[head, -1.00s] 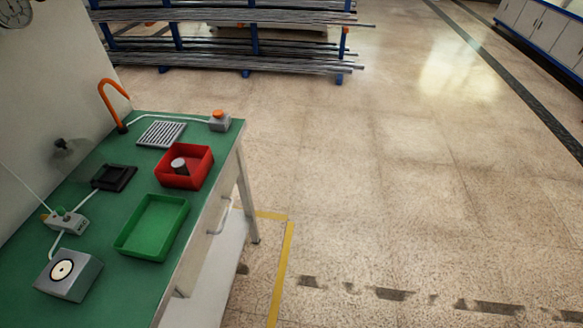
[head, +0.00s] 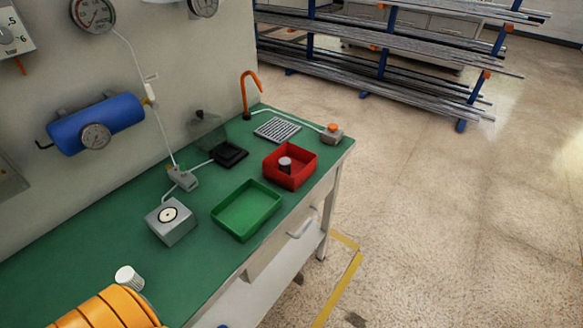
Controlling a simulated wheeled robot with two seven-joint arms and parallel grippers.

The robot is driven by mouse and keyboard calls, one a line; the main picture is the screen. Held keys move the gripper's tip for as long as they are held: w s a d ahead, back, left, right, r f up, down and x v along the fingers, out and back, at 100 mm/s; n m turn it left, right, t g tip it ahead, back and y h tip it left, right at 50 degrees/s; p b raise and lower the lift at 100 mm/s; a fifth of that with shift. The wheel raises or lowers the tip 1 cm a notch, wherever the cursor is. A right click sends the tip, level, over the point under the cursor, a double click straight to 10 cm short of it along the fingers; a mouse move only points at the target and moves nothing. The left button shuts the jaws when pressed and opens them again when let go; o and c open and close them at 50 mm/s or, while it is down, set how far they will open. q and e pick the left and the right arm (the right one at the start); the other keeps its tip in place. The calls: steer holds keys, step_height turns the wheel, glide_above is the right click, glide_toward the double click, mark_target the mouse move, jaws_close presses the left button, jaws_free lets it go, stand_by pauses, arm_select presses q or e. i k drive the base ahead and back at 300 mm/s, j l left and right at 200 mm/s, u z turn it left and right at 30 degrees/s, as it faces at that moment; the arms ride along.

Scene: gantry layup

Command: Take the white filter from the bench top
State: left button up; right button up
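A small white ribbed cylinder (head: 128,278), which looks like the white filter, stands on the green bench top (head: 95,243) at the lower left. It is just behind a large orange ribbed object (head: 108,310) that is cut off by the bottom edge. Another small cylinder (head: 285,163), grey with a dark side, stands inside the red bin (head: 303,174) further along the bench. Neither of my grippers is in view.
An empty green tray (head: 246,232) and a grey box with a round disc (head: 172,233) stand mid-bench. A blue tank (head: 103,124) and gauges are on the wall. An orange curved pipe (head: 246,92) rises at the back. Open floor lies right.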

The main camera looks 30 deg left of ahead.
mark_target(126, 276)
steer(key=u, duration=0.45)
steer(key=j+u, duration=0.1)
steer(key=u, duration=0.85)
steer(key=j+u, duration=0.1)
steer(key=u, duration=0.85)
